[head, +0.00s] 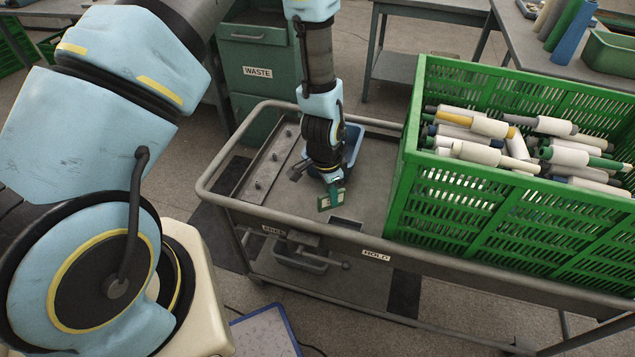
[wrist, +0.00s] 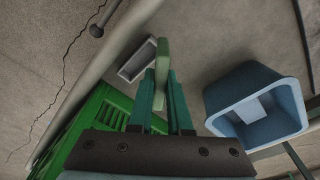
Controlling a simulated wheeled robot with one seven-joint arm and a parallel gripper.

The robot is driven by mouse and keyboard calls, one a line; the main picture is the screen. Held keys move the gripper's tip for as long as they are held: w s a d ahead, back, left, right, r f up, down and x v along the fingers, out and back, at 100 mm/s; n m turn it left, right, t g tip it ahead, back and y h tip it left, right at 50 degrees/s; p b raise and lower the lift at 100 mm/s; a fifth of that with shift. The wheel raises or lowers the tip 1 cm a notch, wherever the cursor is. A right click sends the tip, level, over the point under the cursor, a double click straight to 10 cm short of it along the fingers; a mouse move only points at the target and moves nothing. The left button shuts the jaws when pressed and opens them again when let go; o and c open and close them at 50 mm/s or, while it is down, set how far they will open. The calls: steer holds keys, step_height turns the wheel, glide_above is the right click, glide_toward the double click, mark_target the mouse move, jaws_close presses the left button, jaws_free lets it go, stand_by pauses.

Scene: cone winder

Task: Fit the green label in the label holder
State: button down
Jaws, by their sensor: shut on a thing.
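My gripper (head: 332,180) is over the cart's top, its fingers pointing down. In the wrist view its teal fingers (wrist: 161,84) are closed on the green label (wrist: 162,57), which shows nearly edge-on and sticks out past the fingertips. In the head view the green label (head: 333,199) has a pale face and looks tilted. A small grey open-topped box, which looks like the label holder (wrist: 127,72), lies just left of the label in the wrist view. In the head view this holder (head: 346,223) is just below and right of the label. The label appears apart from it.
A blue bin (wrist: 212,101) stands right of the fingers in the wrist view. A green crate (head: 480,225) full of yarn cones and tubes fills the cart's right side. A metal plate with pegs (head: 262,165) lies at left. The cart has a raised rail (head: 225,200).

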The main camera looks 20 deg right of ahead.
steer(key=shift+s+d+f+m+g+b, duration=0.15)
steer(key=shift+s+d+f+m+b, duration=0.35)
steer(key=shift+m, duration=0.85)
steer(key=shift+s+d+f+m+g+b, duration=0.3)
steer(key=shift+s+f+m, duration=0.4)
steer(key=shift+m, duration=0.6)
steer(key=shift+s+d+f+m+g+b, duration=0.1)
steer(key=shift+s+d+f+m+b, duration=0.3)
steer(key=shift+s+m, duration=0.65)
steer(key=shift+w+f+m, duration=0.3)
steer(key=shift+f+b, duration=0.5)
steer(key=shift+b, duration=0.1)
steer(key=shift+f+b, duration=0.5)
steer(key=shift+f, duration=0.1)
steer(key=shift+c, duration=1.6)
jaws_free()
steer(key=shift+o, duration=0.2)
steer(key=shift+s+a, duration=0.1)
steer(key=shift+s, duration=0.05)
